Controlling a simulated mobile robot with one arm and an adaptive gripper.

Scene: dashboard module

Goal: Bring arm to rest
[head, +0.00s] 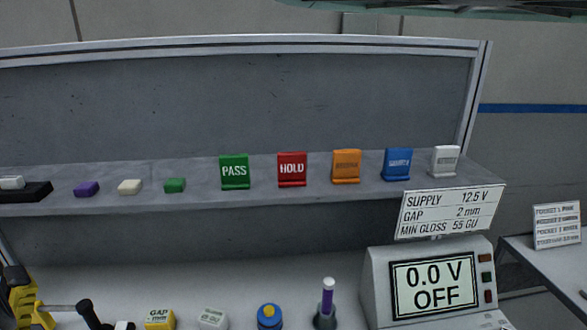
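My gripper does not show in the head view, so I cannot see whether it holds anything. No part that I can surely call my arm is in view. A dark greenish shape cuts across the top right edge, and I cannot tell what it is.
A grey shelf (310,199) holds green PASS (234,172), red HOLD (291,169), orange, blue and white tags, plus small blocks. Below stand a power supply (428,285) reading 0.0 V OFF, a yellow GAP block (159,319), a purple-topped tool (327,298) and a yellow-black tool (20,298).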

